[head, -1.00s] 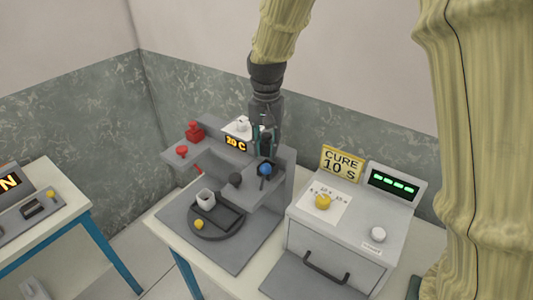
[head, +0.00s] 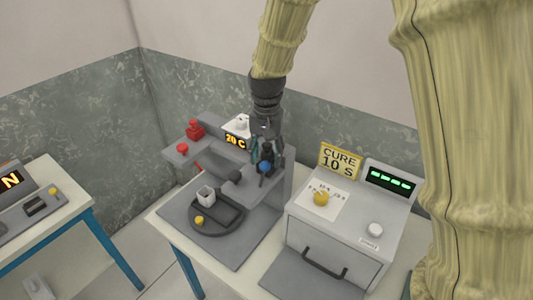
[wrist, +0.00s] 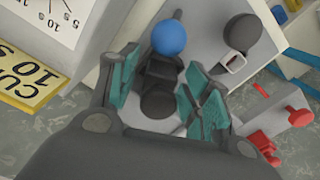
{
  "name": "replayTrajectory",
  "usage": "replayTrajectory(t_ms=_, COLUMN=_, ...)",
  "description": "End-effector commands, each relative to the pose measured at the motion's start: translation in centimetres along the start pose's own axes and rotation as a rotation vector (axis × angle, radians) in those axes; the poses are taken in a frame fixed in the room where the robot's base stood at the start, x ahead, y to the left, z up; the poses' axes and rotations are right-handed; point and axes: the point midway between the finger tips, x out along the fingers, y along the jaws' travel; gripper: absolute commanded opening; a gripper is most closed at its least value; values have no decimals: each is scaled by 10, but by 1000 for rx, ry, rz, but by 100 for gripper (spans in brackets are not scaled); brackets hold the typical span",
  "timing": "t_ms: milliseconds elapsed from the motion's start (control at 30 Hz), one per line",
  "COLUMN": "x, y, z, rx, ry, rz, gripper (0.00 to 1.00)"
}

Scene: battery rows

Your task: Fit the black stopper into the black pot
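My gripper (wrist: 165,92) is open in the wrist view, its teal fingers apart on either side of a black stepped piece (wrist: 160,75) with a blue ball (wrist: 169,37) at its end. Gaps show between the fingers and this piece. In the head view my gripper (head: 267,152) is over the right end of the grey machine, just above the blue ball (head: 264,167). I cannot tell whether the black piece is the stopper. No black pot can be made out for certain.
Red knobs (head: 195,129) stand at the machine's left. A grey cure box (head: 335,235) with a handle stands close on the right.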

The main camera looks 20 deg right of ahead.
Motion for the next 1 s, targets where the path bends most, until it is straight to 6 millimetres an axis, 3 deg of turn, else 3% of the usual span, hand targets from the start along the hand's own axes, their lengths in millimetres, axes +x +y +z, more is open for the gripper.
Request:
replayTrajectory(t_ms=367, x=-8, y=0, z=0, rx=0, ry=1, rz=-1, gripper=49)
replayTrajectory(t_ms=1000, x=-104, y=0, z=0, rx=0, ry=2, rz=-1, gripper=49)
